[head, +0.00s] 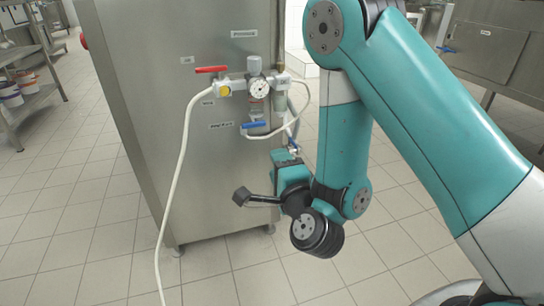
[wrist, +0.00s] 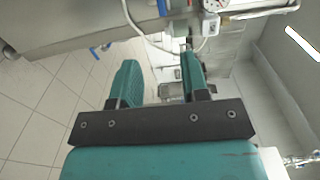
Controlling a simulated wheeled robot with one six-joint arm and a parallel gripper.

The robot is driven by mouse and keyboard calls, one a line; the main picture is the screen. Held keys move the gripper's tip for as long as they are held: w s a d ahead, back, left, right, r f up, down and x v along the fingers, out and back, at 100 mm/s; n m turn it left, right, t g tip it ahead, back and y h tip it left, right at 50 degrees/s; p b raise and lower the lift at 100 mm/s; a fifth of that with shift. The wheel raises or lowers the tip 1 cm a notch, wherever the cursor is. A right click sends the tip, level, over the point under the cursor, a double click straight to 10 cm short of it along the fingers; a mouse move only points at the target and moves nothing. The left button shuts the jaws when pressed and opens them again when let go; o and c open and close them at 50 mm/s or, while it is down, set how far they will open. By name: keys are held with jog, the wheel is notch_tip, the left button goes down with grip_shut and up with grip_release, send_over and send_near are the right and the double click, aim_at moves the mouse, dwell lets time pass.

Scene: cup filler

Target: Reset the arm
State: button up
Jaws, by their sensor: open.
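My arm, teal with dark joints, fills the right of the head view and bends down in front of a steel cabinet (head: 215,160). My gripper (head: 287,158) is at the cabinet's lower right, partly hidden by my wrist. In the wrist view my gripper (wrist: 158,60) has its two teal fingers apart, with nothing seen between them.
The cabinet carries a red-handled valve (head: 211,69), a pressure gauge (head: 260,88) and blue handles (head: 253,125). A white hose (head: 178,180) hangs to the floor. A shelf with buckets (head: 10,95) stands far left. The tiled floor (head: 85,220) is clear at left.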

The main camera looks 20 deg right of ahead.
jog(key=s+a+r+n+g+y, duration=0.25)
jog(key=a+n+g+y, duration=0.2)
jog(key=n, duration=0.25)
jog(key=s+a+r+n+g+y, duration=0.2)
jog(key=a+r+n+g+y, duration=0.25)
jog(key=a+n, duration=0.2)
jog(key=s+d+r+n+g+h, duration=0.1)
jog(key=s+d+n+g+h, duration=0.1)
jog(key=s+d+n+g, duration=0.3)
jog(key=s+d+r+n+g+h, duration=0.1)
jog(key=s+n, duration=0.2)
jog(key=s, duration=0.4)
jog(key=s+d+r+n+g+h, duration=0.1)
jog(key=s+d+n+g+h, duration=0.1)
jog(key=s+d+n+g, duration=0.3)
notch_tip(320, 180, up, 38)
jog(key=a+m+t+p, duration=0.1)
jog(key=t+p, duration=0.1)
jog(key=p, duration=3.5)
jog(key=shift+s+a+p, duration=0.2)
jog(key=shift+s+p, duration=0.2)
jog(key=shift+m, duration=0.25)
